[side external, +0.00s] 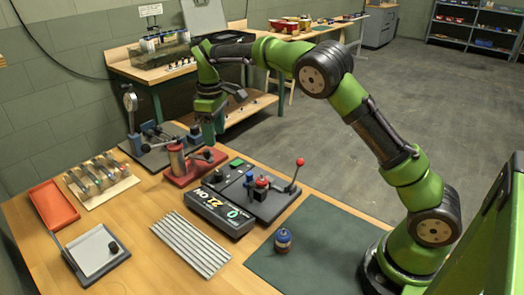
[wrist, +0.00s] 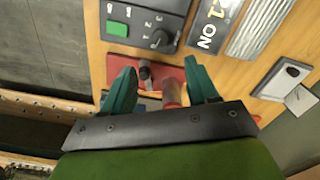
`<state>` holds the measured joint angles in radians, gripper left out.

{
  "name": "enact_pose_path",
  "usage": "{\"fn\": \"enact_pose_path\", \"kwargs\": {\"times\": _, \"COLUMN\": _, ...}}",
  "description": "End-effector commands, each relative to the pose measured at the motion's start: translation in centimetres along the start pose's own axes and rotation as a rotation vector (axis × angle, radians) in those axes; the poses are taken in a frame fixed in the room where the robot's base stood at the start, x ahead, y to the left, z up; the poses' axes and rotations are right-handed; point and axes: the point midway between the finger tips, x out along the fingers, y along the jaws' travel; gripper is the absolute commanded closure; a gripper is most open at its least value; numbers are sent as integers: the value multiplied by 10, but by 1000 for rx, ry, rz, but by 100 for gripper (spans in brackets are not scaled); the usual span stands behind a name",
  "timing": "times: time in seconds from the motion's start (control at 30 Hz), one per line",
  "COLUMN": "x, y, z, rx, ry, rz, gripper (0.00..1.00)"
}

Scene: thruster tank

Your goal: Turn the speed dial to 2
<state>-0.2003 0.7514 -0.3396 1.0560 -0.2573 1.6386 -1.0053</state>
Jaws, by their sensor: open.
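The speed dial (wrist: 160,38) is a dark round knob on a grey panel with small white marks around it, near the top of the wrist view. Its setting is too small to read. The same panel, with a green button (side external: 236,162), lies on the bench in the side view, where the dial (side external: 218,175) is small. My gripper (wrist: 157,70) is open and empty, its teal fingers apart. In the side view my gripper (side external: 208,130) hangs beyond the panel, above the bench near the red-based fixture. It is apart from the dial.
A red-based fixture (side external: 180,175) with a metal cylinder stands beside the panel; it shows between my fingers in the wrist view. A lever with a red ball (side external: 300,162) rises at the panel's right. The dark green mat (side external: 320,250) is mostly clear.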

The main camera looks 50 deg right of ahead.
Motion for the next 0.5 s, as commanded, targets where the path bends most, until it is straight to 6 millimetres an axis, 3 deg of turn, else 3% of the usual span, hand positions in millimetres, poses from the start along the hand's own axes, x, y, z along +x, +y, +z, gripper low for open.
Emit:
{"fn": "enact_pose_path", "kwargs": {"times": 0.3, "x": 72, "y": 0, "z": 1, "rx": 2, "ry": -5, "rz": -1, "gripper": 41}}
{"fn": "enact_pose_path", "kwargs": {"times": 0.5, "x": 108, "y": 0, "z": 1, "rx": 2, "ry": -2, "rz": 1, "gripper": 41}}
